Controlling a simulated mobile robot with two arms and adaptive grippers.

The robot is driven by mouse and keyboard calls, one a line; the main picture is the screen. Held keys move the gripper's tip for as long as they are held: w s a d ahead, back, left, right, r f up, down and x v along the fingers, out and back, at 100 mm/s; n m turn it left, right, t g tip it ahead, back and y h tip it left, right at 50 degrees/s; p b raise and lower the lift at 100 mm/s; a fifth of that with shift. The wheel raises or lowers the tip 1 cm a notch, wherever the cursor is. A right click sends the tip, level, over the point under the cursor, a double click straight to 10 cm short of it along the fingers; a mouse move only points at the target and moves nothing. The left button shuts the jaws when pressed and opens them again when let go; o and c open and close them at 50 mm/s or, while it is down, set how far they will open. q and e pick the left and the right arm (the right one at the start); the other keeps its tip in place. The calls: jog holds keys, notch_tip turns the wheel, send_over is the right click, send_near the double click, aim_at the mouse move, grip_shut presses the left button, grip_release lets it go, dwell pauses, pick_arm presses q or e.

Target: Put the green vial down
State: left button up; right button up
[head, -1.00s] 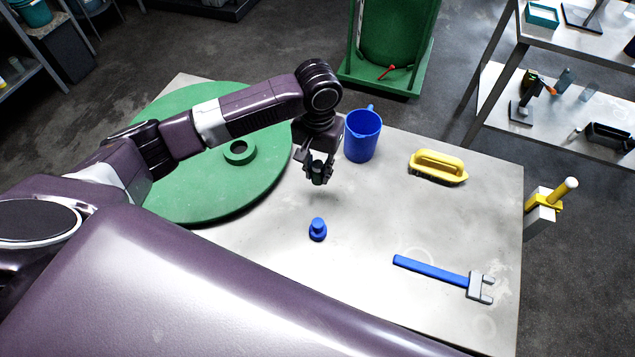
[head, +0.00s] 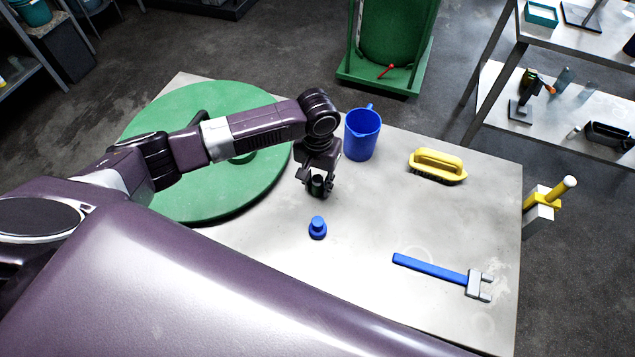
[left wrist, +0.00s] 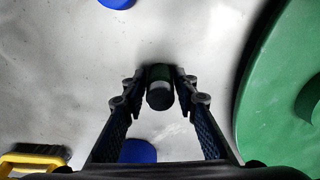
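The green vial (head: 318,187) is small, dark green and upright, low at the table top. My left gripper (head: 318,182) points down with its fingers on both sides of the vial. In the left wrist view the vial (left wrist: 160,87) sits between the fingertips, which appear to touch its sides. Whether its base touches the table cannot be told. My right gripper is not in view.
A blue stopper-like piece (head: 318,229) stands just in front of the gripper. A green disc (head: 165,195) covers the left side.

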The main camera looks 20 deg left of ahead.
pick_arm(q)
jog(key=shift+o, duration=0.8)
